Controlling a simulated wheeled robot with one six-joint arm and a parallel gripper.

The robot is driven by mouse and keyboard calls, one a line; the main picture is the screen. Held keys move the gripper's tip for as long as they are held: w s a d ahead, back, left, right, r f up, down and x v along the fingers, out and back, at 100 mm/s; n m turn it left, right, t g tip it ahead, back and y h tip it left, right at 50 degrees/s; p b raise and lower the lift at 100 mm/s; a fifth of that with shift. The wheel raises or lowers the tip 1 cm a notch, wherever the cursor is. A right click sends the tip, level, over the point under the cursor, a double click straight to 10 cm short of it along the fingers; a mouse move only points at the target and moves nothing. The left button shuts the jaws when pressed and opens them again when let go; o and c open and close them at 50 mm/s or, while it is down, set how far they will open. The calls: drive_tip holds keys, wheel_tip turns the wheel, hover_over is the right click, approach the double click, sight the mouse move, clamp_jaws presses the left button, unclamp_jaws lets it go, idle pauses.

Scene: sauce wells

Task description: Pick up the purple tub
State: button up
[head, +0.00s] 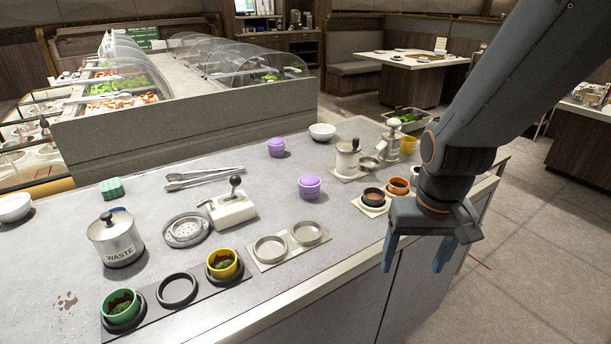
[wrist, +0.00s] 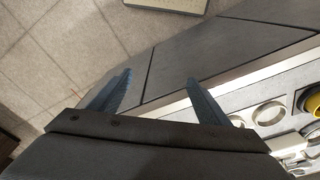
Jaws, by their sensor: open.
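Two purple tubs show in the head view. One purple tub (head: 309,188) stands upright near the middle of the grey counter, behind the plate with two metal rings. Another purple tub (head: 276,148) stands farther back, left of a white bowl. My gripper (head: 414,262) is open and empty, fingers pointing down, in front of the counter's front edge and to the right of both tubs. The wrist view shows its two blue fingers (wrist: 158,80) apart over the floor and cabinet front. No purple tub shows in the wrist view.
The metal ring plate (head: 271,264) lies near the front edge. A white press with a black knob (head: 232,208) stands left of the nearer tub. An orange cup (head: 398,186) and a dark cup (head: 373,196) stand to its right. Tongs (head: 205,177) lie at the back left.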

wheel_tip(320, 180, up, 5)
drive_tip(key=w+a+p, duration=0.1)
drive_tip(key=w+p, duration=0.1)
drive_tip(key=p, duration=0.1)
drive_tip(key=m+t+h+p, duration=0.2)
drive_tip(key=m+t+h, duration=0.15)
drive_tip(key=m, duration=0.25)
approach(306, 180)
drive_tip(key=shift+t, duration=0.35)
drive_tip(key=f, duration=0.1)
drive_tip(key=d+f, duration=0.1)
drive_tip(key=f, duration=0.1)
drive_tip(key=w+d+f, duration=0.1)
drive_tip(key=shift+w+f, duration=0.1)
drive_tip(key=shift+f, duration=0.2)
drive_tip(key=shift+w+a+f, duration=0.1)
drive_tip(key=shift+w, duration=0.1)
drive_tip(key=shift+w+f, duration=0.2)
drive_tip(key=shift+f, duration=0.05)
drive_tip(key=shift+p+x, duration=1.75)
drive_tip(key=shift+x, duration=1.75)
drive_tip(key=shift+w, duration=0.1)
drive_tip(key=c, duration=1.1)
